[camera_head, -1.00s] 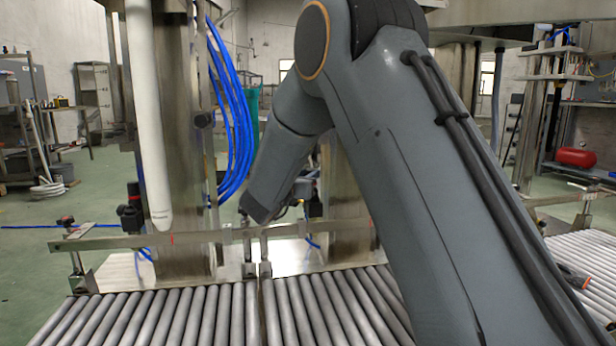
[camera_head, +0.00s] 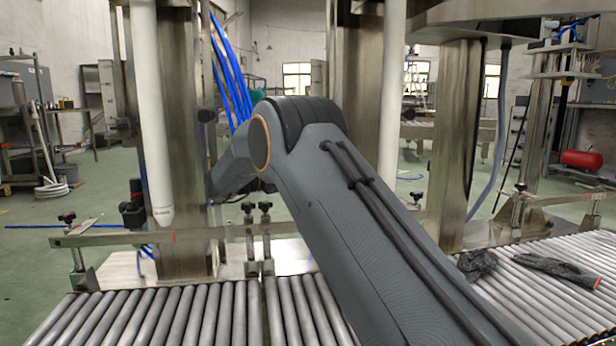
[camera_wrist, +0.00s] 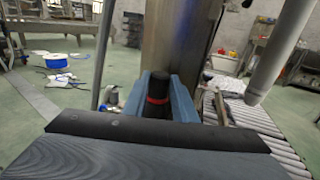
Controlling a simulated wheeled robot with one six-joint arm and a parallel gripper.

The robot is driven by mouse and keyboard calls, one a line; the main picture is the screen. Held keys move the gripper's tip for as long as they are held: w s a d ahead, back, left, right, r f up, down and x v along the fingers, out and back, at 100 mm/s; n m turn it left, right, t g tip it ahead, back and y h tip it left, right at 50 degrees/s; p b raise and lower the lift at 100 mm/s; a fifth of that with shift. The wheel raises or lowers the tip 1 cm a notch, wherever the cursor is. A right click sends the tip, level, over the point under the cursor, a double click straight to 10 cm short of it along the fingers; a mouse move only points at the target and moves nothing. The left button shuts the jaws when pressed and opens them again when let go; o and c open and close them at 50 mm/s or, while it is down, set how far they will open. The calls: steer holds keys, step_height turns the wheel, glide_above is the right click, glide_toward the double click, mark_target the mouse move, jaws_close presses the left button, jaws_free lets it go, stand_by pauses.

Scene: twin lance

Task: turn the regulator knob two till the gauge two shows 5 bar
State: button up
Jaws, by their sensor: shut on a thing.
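In the wrist view a black, round regulator knob (camera_wrist: 158,82) with a red ring stands between the blue-grey fingers of my gripper (camera_wrist: 158,95). The fingers are shut on it, one on each side. I cannot read any number on this knob. In the head view my forearm reaches down and left towards the left steel column, and my gripper cannot be made out there. Another black regulator (camera_head: 133,210) shows at the left side of that column. No gauge face is visible in either view, so no pressure can be read.
A steel column (camera_head: 183,120) with a white pipe (camera_head: 152,110) and blue hoses (camera_head: 232,80) stands close to my forearm. Roller conveyors (camera_head: 180,318) and a guide rail (camera_head: 110,238) lie in front. Dark gloves (camera_head: 550,268) lie on the right rollers.

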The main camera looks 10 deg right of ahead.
steer(key=shift+w+g, duration=0.1)
steer(key=shift+g, duration=0.2)
steer(key=o, duration=1.1)
steer(key=shift+c, duration=0.2)
step_height(320, 180, up, 10)
steer(key=p, duration=0.4)
steer(key=shift+p, duration=0.3)
